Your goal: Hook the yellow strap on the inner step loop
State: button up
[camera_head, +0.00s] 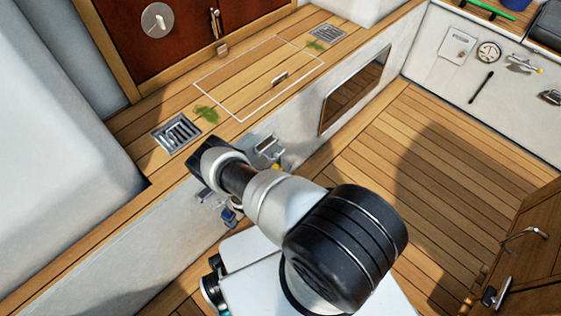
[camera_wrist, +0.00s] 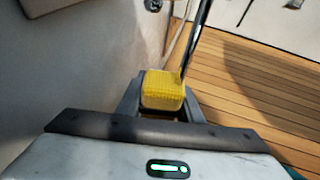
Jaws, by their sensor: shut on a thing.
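The yellow strap (camera_wrist: 163,88) shows in the wrist view as a short ribbed block between the two fingers of my gripper (camera_wrist: 161,100), which is shut on it. A small patch of the yellow strap (camera_head: 277,167) shows in the head view past my arm, near the white step wall. A thin metal bar (camera_wrist: 198,42) rises from beside the yellow piece; I cannot tell whether it is joined to it. A metal fitting (camera_head: 268,147) is on the step wall just above the yellow patch. I cannot tell whether it is the inner step loop. My arm hides most of the gripper in the head view.
Other metal fittings and a blue item (camera_head: 229,215) are by the step wall left of my arm. A metal drain grate (camera_head: 177,134) is set in the wooden step top. The plank floor (camera_head: 430,150) to the right is clear. A wooden cabinet (camera_head: 530,245) stands at the right edge.

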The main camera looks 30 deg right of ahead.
jog(key=shift+f, duration=0.25)
jog(key=o, duration=1.4)
